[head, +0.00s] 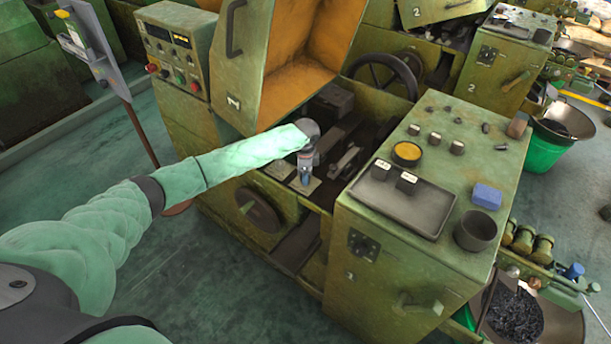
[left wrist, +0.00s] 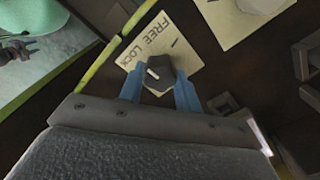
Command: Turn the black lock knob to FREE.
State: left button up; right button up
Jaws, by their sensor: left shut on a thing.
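My left gripper (head: 306,178) reaches into the machine below the raised yellow-green cover. In the left wrist view its blue fingers (left wrist: 160,96) are closed around the black lock knob (left wrist: 158,70), one on each side. The knob sits on a cream label plate (left wrist: 182,52) printed FREE and LOCK, LOCK being the word nearer the knob's left side. A short white mark shows on the knob, toward its left; I cannot tell exactly which word it points to. In the head view the gripper hides the knob. My right gripper is not in view.
The raised cover (head: 300,60) stands behind the arm. A dark handwheel (head: 385,75) is at the back. At right, a green cabinet top holds a grey tray (head: 405,200), a dark cup (head: 475,230) and a blue block (head: 487,196). A second pale plate (left wrist: 235,18) lies nearby.

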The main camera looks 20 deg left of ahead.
pick_arm(q)
jog(key=m+b, duration=0.1)
jog(key=m, duration=0.4)
jog(key=shift+w+a+r+m, duration=0.1)
jog(key=shift+m, duration=0.2)
jog(key=m+b, duration=0.1)
jog(key=m, duration=0.2)
jog(key=shift+m, duration=0.3)
jog(key=shift+m+b, duration=0.3)
jog(key=shift+m, duration=0.6)
jog(key=shift+m+b, duration=0.5)
jog(key=shift+m, duration=0.7)
jog(key=shift+r+m+b, duration=0.15)
jog(key=shift+m+b, duration=0.15)
jog(key=shift+m, duration=0.9)
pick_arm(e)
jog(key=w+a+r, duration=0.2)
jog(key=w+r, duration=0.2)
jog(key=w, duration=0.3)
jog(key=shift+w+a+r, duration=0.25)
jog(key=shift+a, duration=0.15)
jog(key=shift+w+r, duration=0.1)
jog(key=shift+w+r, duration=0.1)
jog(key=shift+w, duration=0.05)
